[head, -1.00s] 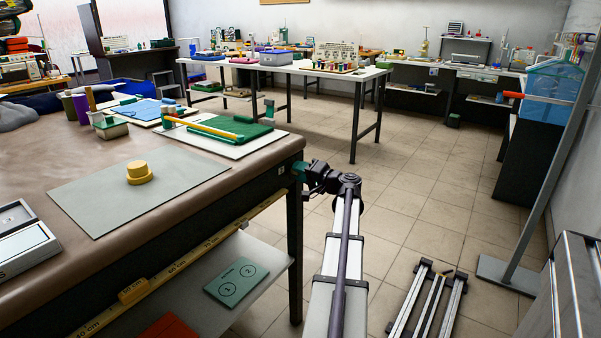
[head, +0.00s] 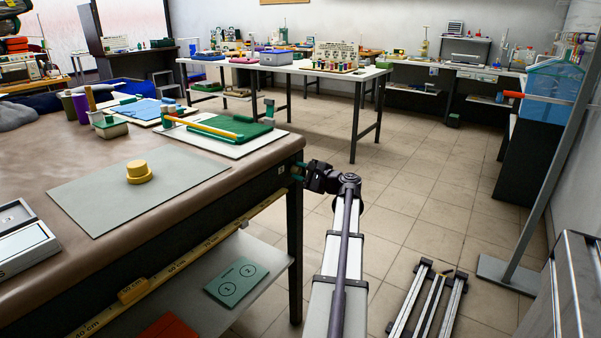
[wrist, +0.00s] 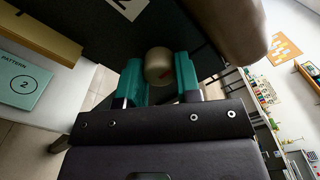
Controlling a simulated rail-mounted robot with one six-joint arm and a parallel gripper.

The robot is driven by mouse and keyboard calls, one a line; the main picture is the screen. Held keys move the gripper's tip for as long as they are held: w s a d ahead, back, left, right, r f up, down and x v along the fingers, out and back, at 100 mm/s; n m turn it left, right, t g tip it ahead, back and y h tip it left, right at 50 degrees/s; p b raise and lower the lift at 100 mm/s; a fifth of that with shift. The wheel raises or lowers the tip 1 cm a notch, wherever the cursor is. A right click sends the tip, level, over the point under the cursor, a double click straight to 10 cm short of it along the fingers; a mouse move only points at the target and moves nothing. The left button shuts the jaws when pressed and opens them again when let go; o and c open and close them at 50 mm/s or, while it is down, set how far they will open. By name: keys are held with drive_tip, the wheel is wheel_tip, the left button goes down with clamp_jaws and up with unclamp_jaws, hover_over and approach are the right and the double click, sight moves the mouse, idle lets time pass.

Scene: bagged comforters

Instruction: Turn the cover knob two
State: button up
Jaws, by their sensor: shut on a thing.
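In the head view my gripper (head: 298,173) is at the right end of the brown-topped table's dark side. The knob is hidden there by my gripper. A white label (wrist: 128,8) with a dark mark, cut off by the frame, is on the dark panel above the knob in the wrist view.
A green pattern card (head: 237,283) with two numbered circles lies on the shelf below. A yellow measuring rail (head: 180,262) runs along the table's front. A yellow round piece (head: 138,173) sits on a grey mat (head: 90,205). The floor right of the table is mostly clear.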

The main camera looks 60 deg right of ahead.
drive_tip(key=shift+m, duration=0.8)
drive_tip(key=o, duration=0.9)
drive_tip(key=s, duration=1.1)
